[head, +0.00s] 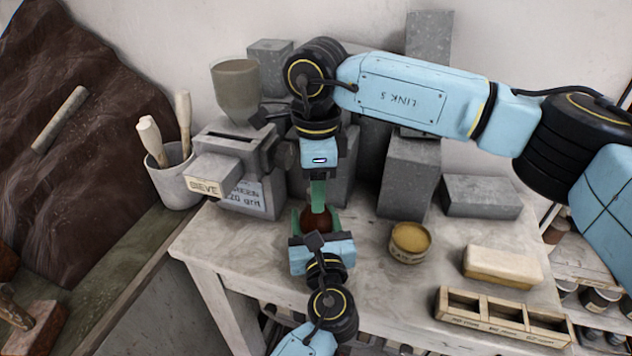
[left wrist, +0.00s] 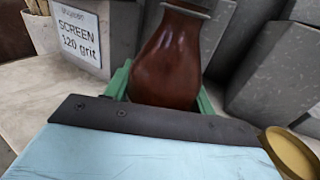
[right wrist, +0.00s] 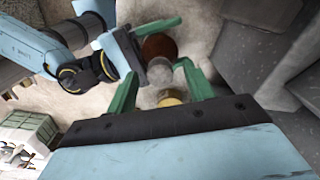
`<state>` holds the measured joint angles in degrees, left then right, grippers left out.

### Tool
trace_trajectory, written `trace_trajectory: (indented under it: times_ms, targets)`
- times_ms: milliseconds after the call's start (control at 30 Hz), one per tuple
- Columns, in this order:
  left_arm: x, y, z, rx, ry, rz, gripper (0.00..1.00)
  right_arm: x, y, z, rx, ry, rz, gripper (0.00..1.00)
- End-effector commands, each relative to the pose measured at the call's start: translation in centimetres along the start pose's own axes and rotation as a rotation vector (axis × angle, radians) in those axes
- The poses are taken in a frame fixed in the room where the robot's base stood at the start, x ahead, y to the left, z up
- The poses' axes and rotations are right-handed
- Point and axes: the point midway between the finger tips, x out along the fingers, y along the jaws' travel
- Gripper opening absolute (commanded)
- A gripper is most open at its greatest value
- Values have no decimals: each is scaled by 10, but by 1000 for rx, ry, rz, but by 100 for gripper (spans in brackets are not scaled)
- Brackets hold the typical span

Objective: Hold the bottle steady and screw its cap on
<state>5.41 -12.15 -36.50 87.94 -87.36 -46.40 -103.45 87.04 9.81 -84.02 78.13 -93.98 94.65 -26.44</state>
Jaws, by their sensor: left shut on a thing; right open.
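The brown bottle (head: 317,219) is upright over the workbench between the fingers of my left gripper (head: 316,222), which is shut on its body. In the left wrist view the bottle (left wrist: 172,62) fills the middle, with a pale grey flared rim at its neck. My right gripper (head: 318,190) is directly above the bottle, pointing down. In the right wrist view its green fingers are apart around a pale round piece (right wrist: 160,74) at the bottle's top. I cannot tell whether this is the cap or the bottle's mouth. In the head view my right gripper hides the bottle's top.
A round tin (head: 409,243) stands right of the bottle. A pale yellow block (head: 497,266) and a wooden compartment tray (head: 500,328) are farther right. Grey blocks (head: 408,180) stand behind, and a sieve box (head: 250,195) is at left. Bare benchtop lies around the tin.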

Motion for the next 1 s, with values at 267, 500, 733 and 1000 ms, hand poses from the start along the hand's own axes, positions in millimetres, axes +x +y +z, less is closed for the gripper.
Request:
trace_trajectory:
  times_ms: [267,500,733,1000]
  targets:
    - [0,0,0,0,1,-1,0,-42,-1,0,1,-1,-5,52]
    - [0,0,0,0,1,-1,0,-92,0,0,0,-1,-4,52]
    - [0,0,0,0,1,-1,0,-116,0,0,-1,0,-2,52]
    - [0,0,0,0,1,-1,0,-119,0,0,0,0,0,52]
